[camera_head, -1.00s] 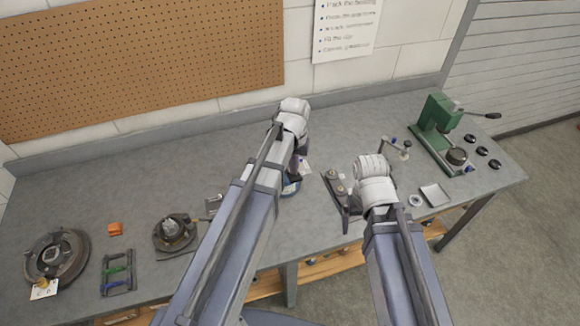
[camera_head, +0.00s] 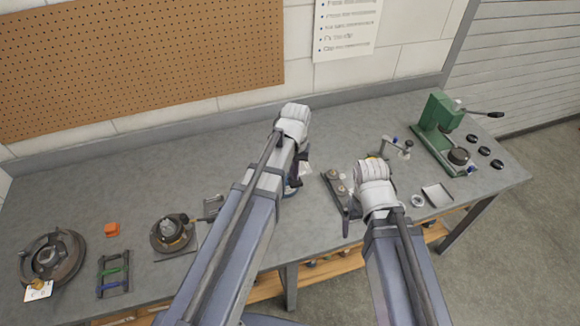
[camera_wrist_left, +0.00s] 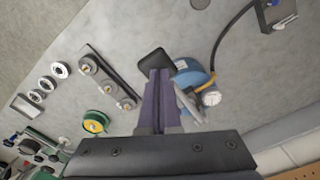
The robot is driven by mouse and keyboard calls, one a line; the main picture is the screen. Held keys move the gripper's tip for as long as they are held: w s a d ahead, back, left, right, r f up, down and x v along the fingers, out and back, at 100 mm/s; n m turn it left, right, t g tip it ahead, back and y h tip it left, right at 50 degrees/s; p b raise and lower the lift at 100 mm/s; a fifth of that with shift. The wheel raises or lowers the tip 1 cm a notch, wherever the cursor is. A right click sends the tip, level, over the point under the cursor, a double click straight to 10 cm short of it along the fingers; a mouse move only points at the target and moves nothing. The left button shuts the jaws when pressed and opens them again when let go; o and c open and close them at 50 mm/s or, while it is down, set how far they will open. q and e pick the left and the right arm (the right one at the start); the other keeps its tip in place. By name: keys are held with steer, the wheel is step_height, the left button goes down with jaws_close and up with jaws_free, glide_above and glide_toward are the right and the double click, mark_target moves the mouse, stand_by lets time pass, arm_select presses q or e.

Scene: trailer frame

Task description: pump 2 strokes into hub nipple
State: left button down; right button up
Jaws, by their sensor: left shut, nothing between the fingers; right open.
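A hub (camera_head: 172,233) sits on a flat plate left of my left arm in the head view; its nipple is too small to make out. A blue pump-like body (camera_wrist_left: 190,76) with a round gauge (camera_wrist_left: 211,97) and a dark hose (camera_wrist_left: 222,38) stands on the bench in the left wrist view. A black pad (camera_wrist_left: 155,63) lies beside the blue body. My left gripper (camera_wrist_left: 157,74) is shut and empty over the pad's near edge; I cannot tell whether it touches. My right gripper (camera_head: 352,211) is open, mostly hidden below its wrist.
A black bar with brass studs (camera_wrist_left: 104,76) lies near the right gripper. A green press (camera_head: 440,130) stands at the back right. The back left bench is clear.

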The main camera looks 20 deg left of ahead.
mark_target(295, 183)
arm_select(q)
steer(key=shift+f, duration=0.15)
steer(key=shift+s+d+f+b, duration=0.1)
steer(key=shift+s+f+b, duration=0.05)
steer(key=shift+f+b, duration=0.95)
steer(key=shift+f+b, duration=1.1)
steer(key=shift+b, duration=0.1)
step_height(295, 183, up, 12)
steer(key=p, duration=1.2)
steer(key=shift+w+a+r, duration=0.15)
steer(key=shift+w+a, duration=0.15)
steer(key=shift+w, duration=0.1)
steer(key=s+d+f+m+y+b, duration=0.1)
steer(key=s+d+f+m+b, duration=0.3)
steer(key=s+d+f+b, duration=0.6)
steer(key=s+f+b, duration=0.3)
steer(key=s+f, duration=0.1)
steer(key=shift+s+d+m+b, duration=0.15)
steer(key=shift+d+m+b, duration=0.15)
steer(key=shift+b, duration=0.1)
